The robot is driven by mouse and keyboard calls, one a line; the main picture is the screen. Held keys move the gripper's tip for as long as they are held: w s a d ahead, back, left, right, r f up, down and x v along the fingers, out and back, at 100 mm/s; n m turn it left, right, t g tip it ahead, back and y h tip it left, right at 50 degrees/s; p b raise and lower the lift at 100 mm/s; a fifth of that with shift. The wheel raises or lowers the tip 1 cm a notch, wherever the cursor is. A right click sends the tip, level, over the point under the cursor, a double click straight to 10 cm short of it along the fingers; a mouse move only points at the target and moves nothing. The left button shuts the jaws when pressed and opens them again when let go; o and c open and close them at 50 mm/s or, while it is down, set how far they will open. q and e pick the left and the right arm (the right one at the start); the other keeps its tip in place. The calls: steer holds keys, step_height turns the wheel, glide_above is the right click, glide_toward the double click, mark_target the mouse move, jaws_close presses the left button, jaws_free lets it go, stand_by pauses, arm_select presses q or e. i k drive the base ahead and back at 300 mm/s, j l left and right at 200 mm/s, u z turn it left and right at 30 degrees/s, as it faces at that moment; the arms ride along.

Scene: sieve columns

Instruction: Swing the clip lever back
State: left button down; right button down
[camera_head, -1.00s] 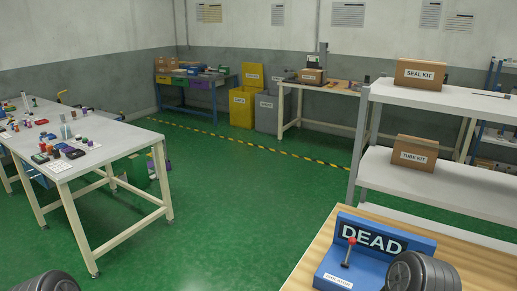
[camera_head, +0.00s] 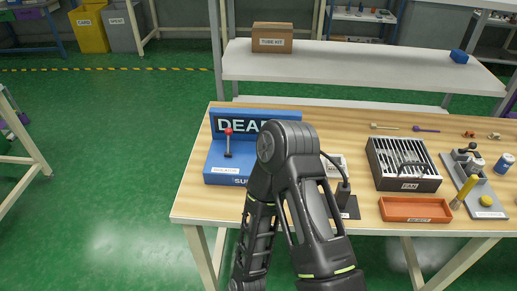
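No part is labelled as a clip lever. A grey fixture (camera_head: 486,201) at the right of the wooden bench carries a dark clamp-like mechanism (camera_head: 467,160) and a yellow upright handle (camera_head: 465,191); this may be the clip lever, but I cannot be sure. A red-knobbed lever (camera_head: 228,143) stands upright on the blue indicator stand at the left of the bench. One of my arms rises in the middle foreground and covers part of the bench. Neither gripper's fingers can be seen.
The blue stand (camera_head: 215,160) has a "DEAD" panel, partly covered by my arm. A FAN box (camera_head: 409,184) with a slatted top sits behind an orange tray (camera_head: 416,209). A white shelf (camera_head: 340,62) stands behind the bench. Green floor is open to the left.

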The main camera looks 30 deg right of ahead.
mark_target(472, 145)
steer(key=z, duration=2.65)
